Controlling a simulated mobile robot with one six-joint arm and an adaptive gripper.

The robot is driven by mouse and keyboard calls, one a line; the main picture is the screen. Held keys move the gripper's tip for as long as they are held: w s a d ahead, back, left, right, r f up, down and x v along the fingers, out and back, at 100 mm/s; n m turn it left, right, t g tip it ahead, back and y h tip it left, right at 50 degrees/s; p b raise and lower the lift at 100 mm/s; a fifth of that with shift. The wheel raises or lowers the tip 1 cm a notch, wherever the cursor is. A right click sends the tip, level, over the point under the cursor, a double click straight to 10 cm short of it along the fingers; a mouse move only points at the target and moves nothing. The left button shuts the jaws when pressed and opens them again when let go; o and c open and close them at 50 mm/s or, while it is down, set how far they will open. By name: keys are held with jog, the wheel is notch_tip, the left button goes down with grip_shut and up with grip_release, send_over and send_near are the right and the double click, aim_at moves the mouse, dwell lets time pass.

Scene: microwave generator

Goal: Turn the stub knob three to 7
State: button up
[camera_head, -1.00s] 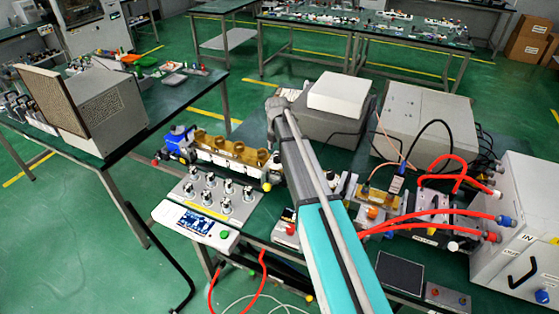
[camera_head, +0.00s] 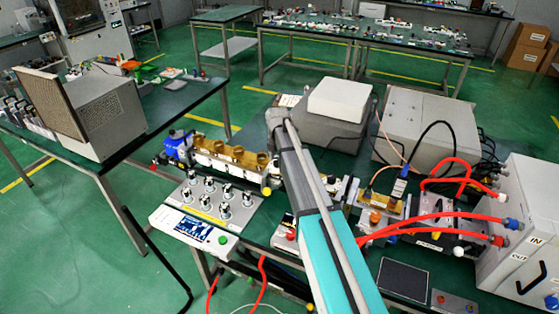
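A brass-coloured block (camera_head: 229,168) with several upright round brass stubs (camera_head: 238,152) sits on the bench left of my arm. In front of it is a control panel (camera_head: 243,223) with several silver-and-black knobs (camera_head: 209,186) in two rows, a lit display (camera_head: 193,228) and a green button (camera_head: 222,240). Scale marks and knob numbers are too small to read, so I cannot tell which is stub knob three or its setting. My teal and grey arm reaches up from the bottom, right of the panel and brass block. My gripper does not show, and no knob is visibly held.
A blue part (camera_head: 177,145) adjoins the brass block's left end. Grey boxes (camera_head: 428,122) stand behind. Red hoses (camera_head: 428,218) run to a white cabinet (camera_head: 520,232) at right. A side bench (camera_head: 150,125) stands left, with green floor between.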

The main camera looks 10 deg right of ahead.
grip_shut()
jog(key=shift+d, duration=0.15)
